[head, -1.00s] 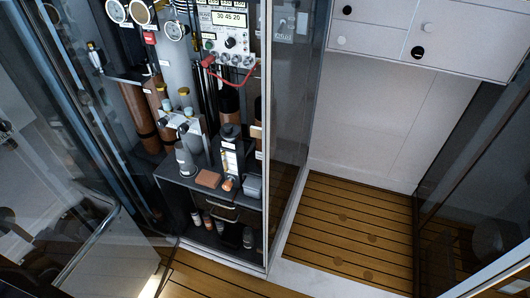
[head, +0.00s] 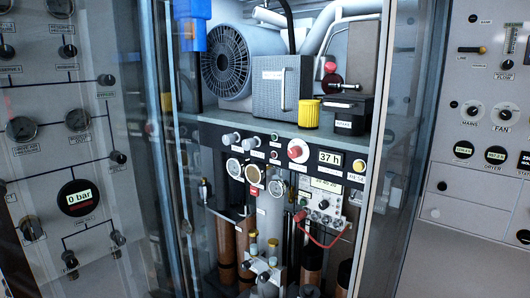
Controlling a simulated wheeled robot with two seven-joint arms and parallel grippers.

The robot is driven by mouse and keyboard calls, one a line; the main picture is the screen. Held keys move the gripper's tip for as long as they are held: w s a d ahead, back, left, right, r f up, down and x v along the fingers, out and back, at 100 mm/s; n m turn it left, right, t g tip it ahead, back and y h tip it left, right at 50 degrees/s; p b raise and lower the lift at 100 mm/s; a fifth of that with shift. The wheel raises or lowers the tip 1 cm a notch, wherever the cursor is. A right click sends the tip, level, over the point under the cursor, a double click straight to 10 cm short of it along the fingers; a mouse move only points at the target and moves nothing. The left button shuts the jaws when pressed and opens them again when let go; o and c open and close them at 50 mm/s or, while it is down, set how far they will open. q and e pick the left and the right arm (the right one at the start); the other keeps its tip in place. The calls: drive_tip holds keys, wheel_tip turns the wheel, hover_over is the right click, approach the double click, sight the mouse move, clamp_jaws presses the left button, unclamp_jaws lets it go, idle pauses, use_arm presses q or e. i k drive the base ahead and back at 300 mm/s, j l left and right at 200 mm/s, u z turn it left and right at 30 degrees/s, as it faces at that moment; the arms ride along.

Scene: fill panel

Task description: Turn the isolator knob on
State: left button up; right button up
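No label that I can read says isolator, so I cannot tell for sure which knob it is. A red round knob (head: 298,151) sits on the black control strip (head: 264,148) in the cabinet, left of a display reading 37 h (head: 330,158). Two grey knobs (head: 232,138) are on the same strip to the left. On the right panel are dark knobs labelled mains (head: 472,111) and fan (head: 504,114). The position of each knob is too small to read. Neither of my grippers is in view.
A shelf above the strip holds a fan housing (head: 228,62), a grey box (head: 282,88) and a yellow-capped part (head: 306,113). Glass and metal frames (head: 374,150) flank the cabinet. A gauge panel (head: 40,150) stands at left. A red cable (head: 325,238) hangs below.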

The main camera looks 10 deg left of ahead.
sight(294, 152)
drive_tip(key=i+l+u, duration=0.15)
drive_tip(key=u, duration=0.3)
drive_tip(key=i+l+u, duration=0.1)
drive_tip(key=l+u, duration=0.55)
drive_tip(key=u, duration=0.2)
drive_tip(key=l+u, duration=0.4)
